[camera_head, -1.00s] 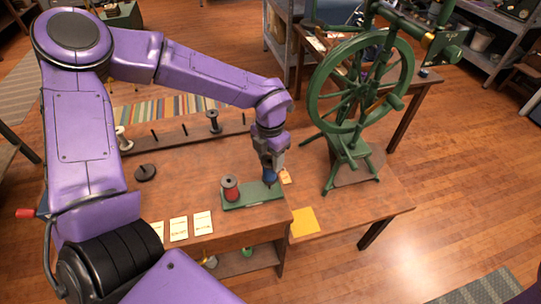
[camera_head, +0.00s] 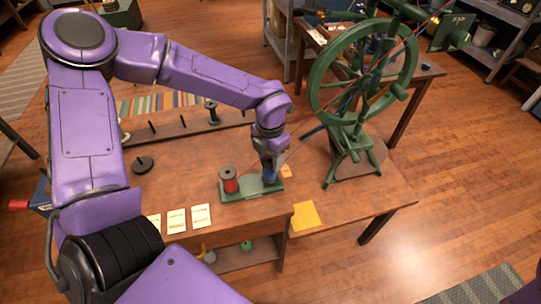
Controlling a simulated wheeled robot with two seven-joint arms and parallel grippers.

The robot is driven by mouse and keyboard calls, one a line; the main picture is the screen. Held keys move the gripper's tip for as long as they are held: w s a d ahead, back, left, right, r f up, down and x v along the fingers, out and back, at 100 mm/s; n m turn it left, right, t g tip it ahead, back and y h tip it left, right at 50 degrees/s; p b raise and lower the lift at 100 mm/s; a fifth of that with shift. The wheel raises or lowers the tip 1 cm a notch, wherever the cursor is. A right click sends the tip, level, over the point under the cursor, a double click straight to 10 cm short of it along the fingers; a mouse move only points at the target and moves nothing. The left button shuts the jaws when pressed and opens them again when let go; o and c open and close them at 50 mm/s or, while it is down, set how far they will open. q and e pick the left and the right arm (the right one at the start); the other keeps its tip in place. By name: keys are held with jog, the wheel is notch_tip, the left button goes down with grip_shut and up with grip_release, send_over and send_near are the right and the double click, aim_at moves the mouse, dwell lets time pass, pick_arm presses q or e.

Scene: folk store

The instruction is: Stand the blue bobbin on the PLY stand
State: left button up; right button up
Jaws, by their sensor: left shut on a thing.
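The PLY stand (camera_head: 238,195) is a low green base near the table's front right edge. A red bobbin (camera_head: 230,182) stands upright on its left part. The blue bobbin (camera_head: 269,174) is at the right part of the stand, upright, with my left gripper (camera_head: 269,158) shut on its upper part from above. Its foot meets the stand in the picture; I cannot tell how firmly it is seated. Red and blue thread lines run from the bobbins up to the green spinning wheel (camera_head: 345,120). My right gripper is not in view.
A rack with pegs (camera_head: 180,132) and a dark bobbin (camera_head: 212,113) lies behind. A dark disc (camera_head: 143,164) sits at left. Several cards (camera_head: 176,221) lie along the front edge. A yellow sheet (camera_head: 305,215) lies right of the stand.

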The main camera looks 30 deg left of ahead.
pick_arm(q)
jog(key=shift+f, duration=0.5)
jog(key=o, duration=0.8)
notch_tip(320, 180, up, 11)
jog(key=shift+f+b, duration=0.15)
jog(key=shift+b, duration=0.5)
